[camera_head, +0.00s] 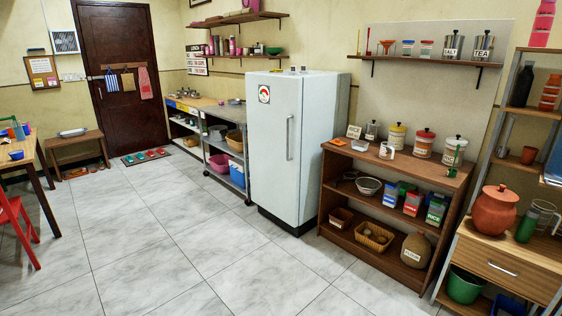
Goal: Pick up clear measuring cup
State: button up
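A clear cup or jug with a handle (543,217), which looks like the measuring cup, stands at the far right on the wooden drawer cabinet (501,264). A dark green cylinder (527,225) stands just left of it and a round clay pot (494,210) stands further left. The cup is small and near the right edge, so its markings cannot be made out. My gripper is not in view.
A wooden shelf unit (341,215) with canisters, boxes and bowls stands left of the drawer cabinet. A white fridge (296,190) stands beyond it. A table (36,150) and red chair (12,215) are at the left edge. The tiled floor (170,240) between is clear.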

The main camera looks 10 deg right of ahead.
aim_at(388, 150)
jog(key=i+z, duration=0.1)
jog(key=i, duration=0.65)
jog(key=i+j+z, duration=0.1)
jog(key=i, duration=0.6)
jog(key=i+j+z, duration=0.1)
jog(key=i, duration=0.65)
jog(key=i+z, duration=0.3)
jog(key=i, duration=0.2)
jog(key=i+j+z, duration=0.35)
jog(key=i, duration=0.15)
jog(key=i+j+z, duration=0.3)
jog(key=i, duration=0.15)
jog(key=i+l, duration=0.2)
jog(key=l, duration=0.1)
